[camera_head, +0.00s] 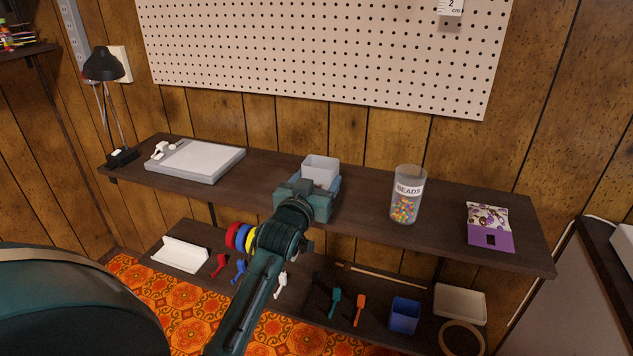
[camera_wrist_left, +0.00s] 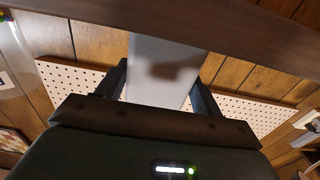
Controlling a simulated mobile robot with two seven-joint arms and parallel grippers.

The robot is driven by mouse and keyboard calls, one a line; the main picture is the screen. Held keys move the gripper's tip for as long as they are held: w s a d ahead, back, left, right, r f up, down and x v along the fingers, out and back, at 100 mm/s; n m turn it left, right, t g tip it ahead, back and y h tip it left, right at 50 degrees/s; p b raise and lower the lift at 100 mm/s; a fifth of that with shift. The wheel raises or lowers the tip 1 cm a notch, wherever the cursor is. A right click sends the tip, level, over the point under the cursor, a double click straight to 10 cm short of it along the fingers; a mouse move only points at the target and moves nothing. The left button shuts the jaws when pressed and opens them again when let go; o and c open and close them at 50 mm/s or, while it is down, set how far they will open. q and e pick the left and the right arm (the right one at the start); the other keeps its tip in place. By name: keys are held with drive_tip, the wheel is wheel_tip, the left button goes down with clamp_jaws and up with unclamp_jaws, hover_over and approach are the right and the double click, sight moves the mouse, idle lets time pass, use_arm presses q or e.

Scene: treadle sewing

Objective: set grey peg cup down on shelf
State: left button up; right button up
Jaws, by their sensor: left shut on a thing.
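The grey peg cup (camera_head: 320,169) is a small light grey box-shaped cup. It shows over the middle of the dark wooden shelf (camera_head: 365,197) in the head view. My left gripper (camera_head: 308,190) is shut on it, and the gripper body hides the cup's lower part. In the left wrist view the cup (camera_wrist_left: 162,68) sits between the two dark fingers. I cannot tell whether its base touches the shelf. My right gripper is not in view.
A beads jar (camera_head: 405,207) and a purple packet (camera_head: 490,229) stand to the right. A white pegboard (camera_head: 320,50) hangs behind. A lower shelf holds a blue bin (camera_head: 404,316) and several tools.

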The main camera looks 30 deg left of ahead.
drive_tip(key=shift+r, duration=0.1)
use_arm(q)
drive_tip(key=shift+f, duration=0.5)
idle(0.3)
drive_tip(key=o, duration=1.4)
drive_tip(key=shift+o, duration=0.2)
drive_tip(key=v, duration=1.3)
drive_tip(key=shift+p, duration=0.45)
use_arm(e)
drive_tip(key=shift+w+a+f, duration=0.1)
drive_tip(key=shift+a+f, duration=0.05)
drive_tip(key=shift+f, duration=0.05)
use_arm(q)
drive_tip(key=shift+d+r, duration=0.1)
